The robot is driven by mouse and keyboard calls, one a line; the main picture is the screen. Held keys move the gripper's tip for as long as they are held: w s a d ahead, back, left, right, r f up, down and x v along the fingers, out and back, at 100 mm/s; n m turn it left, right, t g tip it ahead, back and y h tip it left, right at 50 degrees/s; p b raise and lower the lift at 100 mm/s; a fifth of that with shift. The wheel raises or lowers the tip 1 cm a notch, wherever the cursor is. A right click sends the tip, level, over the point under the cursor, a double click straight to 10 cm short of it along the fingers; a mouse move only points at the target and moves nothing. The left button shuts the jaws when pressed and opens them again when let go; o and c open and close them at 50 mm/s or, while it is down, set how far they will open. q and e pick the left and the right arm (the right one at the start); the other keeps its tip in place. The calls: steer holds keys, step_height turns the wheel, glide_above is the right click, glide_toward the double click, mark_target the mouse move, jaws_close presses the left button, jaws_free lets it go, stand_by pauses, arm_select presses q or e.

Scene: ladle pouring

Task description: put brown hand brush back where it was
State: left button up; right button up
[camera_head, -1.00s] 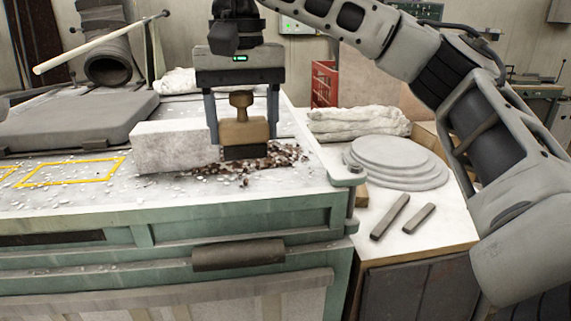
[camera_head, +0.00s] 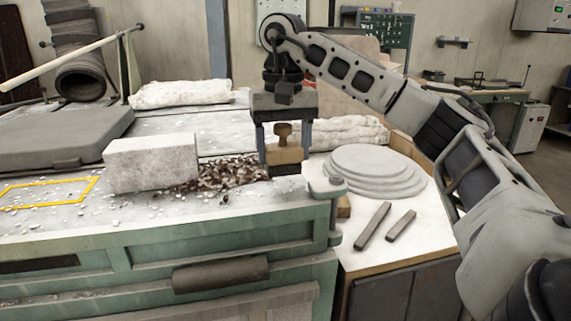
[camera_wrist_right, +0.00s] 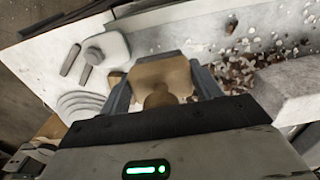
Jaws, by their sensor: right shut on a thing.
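The brown hand brush (camera_head: 283,152) has a wooden knob and block with dark bristles. My right gripper (camera_head: 285,146) is shut on it from above and holds it upright near the right end of the green-sided bench. In the right wrist view, the brush (camera_wrist_right: 160,78) sits between the two fingers of the gripper (camera_wrist_right: 163,85). Whether the bristles touch the bench top is hard to tell. A yellow outlined rectangle (camera_head: 93,190) lies on the bench top at the left, with white chips in and around it. My left gripper is not in view.
A pale stone block (camera_head: 150,163) stands left of the brush, with brown debris (camera_head: 225,174) between them. White chips lie scattered over the bench top. To the right, a side table holds stacked grey discs (camera_head: 372,167) and two dark bars (camera_head: 373,226).

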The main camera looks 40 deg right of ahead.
mark_target(285, 163)
steer(key=shift+d+f, duration=0.2)
steer(key=shift+f, duration=1.6)
steer(key=shift+f, duration=0.1)
steer(key=o, duration=1)
steer(key=shift+c, duration=0.2)
steer(key=shift+r, duration=0.2)
step_height(285, 163, up, 12)
steer(key=shift+f, duration=0.1)
